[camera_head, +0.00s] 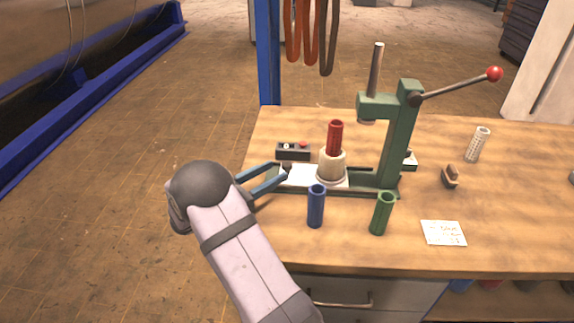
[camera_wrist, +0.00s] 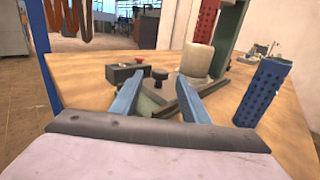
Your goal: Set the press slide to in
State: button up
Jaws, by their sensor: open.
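The green arbor press (camera_head: 400,140) stands on the workbench, with a red-knobbed lever at its upper right. Its pale slide plate (camera_head: 300,176) lies out to the left of the press column. On the slide, a cream holder (camera_head: 332,168) carries an upright red perforated sleeve (camera_head: 335,138). The holder also shows in the wrist view (camera_wrist: 196,60). A small black knob (camera_wrist: 160,74) stands at the slide's near end. My gripper (camera_head: 282,170) is at the left end of the slide. In the wrist view its blue fingers (camera_wrist: 160,95) are spread apart, with the knob beyond and between their tips.
A black control box (camera_head: 293,152) sits just behind the slide. Blue (camera_head: 316,206) and green (camera_head: 381,214) sleeves stand in front of the press. A white sleeve (camera_head: 477,145), a brush (camera_head: 450,177) and a paper card (camera_head: 443,233) are at right.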

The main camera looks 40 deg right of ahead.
aim_at(283, 167)
jog(key=shift+d+p, duration=0.55)
jog(key=shift+d, duration=2.45)
